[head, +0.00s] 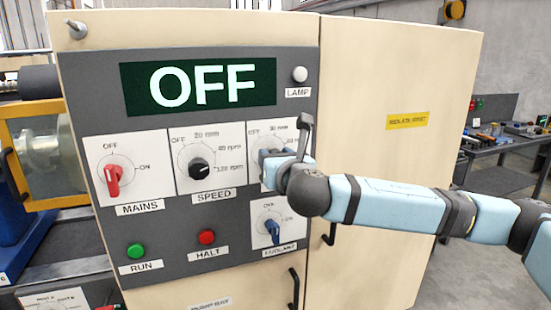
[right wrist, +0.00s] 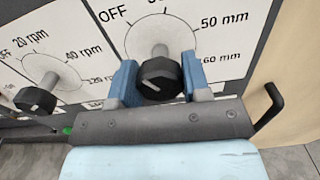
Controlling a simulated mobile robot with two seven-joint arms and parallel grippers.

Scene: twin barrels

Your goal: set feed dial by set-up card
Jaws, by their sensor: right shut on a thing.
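The feed dial's black knob (right wrist: 160,80) sits on a white plate marked OFF, 50 mm and 60 mm in the right wrist view. My right gripper (right wrist: 158,84) has its blue fingers on both sides of this knob, shut on it. A short pale mark shows on the knob; which figure it points to is hard to tell. In the head view my right gripper (head: 275,162) covers the feed knob, and only the top of the feed plate (head: 262,130) shows. The display (head: 200,86) reads OFF. I cannot make out a set-up card. My left gripper is not in view.
On the same panel are the red mains dial (head: 113,177), black speed dial (head: 199,170), blue coolant dial (head: 272,231), green run button (head: 136,251), red halt button (head: 206,237) and lamp (head: 300,74). A door handle (head: 294,288) projects below. A workbench (head: 510,142) stands at right.

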